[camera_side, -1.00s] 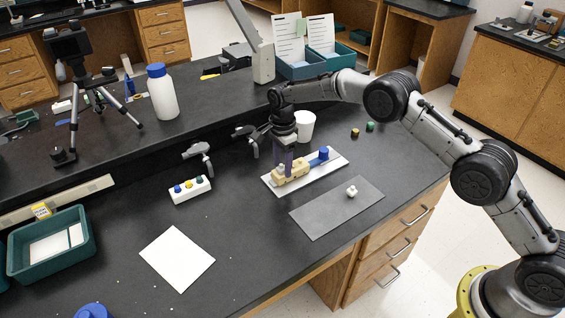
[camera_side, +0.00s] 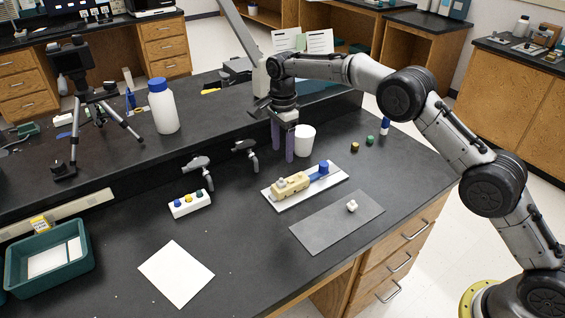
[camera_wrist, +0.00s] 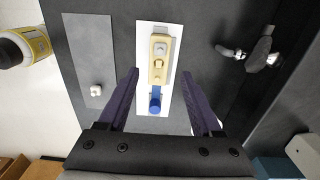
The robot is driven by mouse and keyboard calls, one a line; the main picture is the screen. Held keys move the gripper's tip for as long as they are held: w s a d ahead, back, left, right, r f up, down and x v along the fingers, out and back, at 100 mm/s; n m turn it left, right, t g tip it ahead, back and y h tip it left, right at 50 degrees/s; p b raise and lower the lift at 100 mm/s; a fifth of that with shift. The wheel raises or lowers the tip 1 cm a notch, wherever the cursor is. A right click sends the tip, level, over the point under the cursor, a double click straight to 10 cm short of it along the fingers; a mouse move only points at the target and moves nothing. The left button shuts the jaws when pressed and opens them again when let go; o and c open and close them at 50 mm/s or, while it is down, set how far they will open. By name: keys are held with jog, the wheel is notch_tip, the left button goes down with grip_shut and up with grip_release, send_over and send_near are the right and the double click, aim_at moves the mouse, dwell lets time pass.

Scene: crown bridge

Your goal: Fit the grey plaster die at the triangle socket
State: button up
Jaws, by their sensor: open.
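A cream block (camera_side: 296,183) with a blue handle (camera_side: 323,168) lies on a white plate (camera_side: 330,180). A small greyish piece (camera_side: 282,182), which looks like the plaster die, sits at the block's left end. In the wrist view the block (camera_wrist: 158,70) shows a grey piece (camera_wrist: 160,48) near its far end. I cannot make out the triangle socket or whether the piece is fully seated. My gripper (camera_side: 282,157) is open and empty, raised above and behind the block.
A white crown-like piece (camera_side: 351,206) sits on a grey mat (camera_side: 325,226) in front. A white cup (camera_side: 305,140) stands close to my gripper.

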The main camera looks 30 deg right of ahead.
jog(key=shift+r, duration=1.35)
